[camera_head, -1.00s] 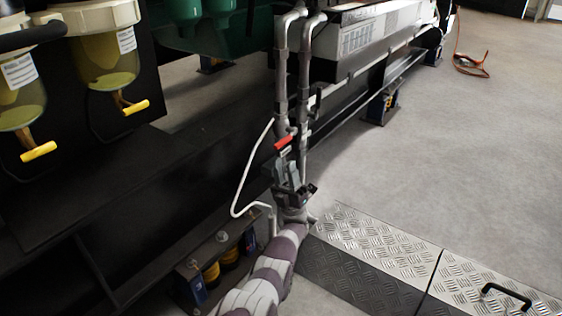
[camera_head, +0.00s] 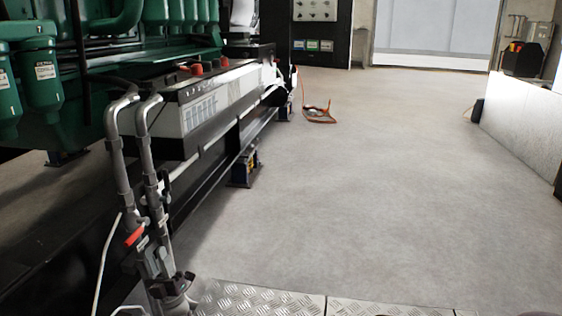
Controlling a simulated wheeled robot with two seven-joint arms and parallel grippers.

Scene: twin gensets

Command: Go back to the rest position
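My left gripper (camera_head: 150,258) shows at the lower left, in front of the lower part of two grey vertical pipes (camera_head: 150,150). A red valve lever (camera_head: 134,237) sits on the pipework just above and left of it. The gripper overlaps the pipe in the picture, and I cannot tell whether it touches it. Its fingers are small and dark, so I cannot tell whether they are open or shut.
The green genset (camera_head: 150,45) with its grey-white box (camera_head: 215,100) fills the left side. Chequer floor plates (camera_head: 265,301) lie at the bottom. An orange cable (camera_head: 318,116) lies on the floor ahead. A low white wall (camera_head: 520,125) stands at right. The middle floor is clear.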

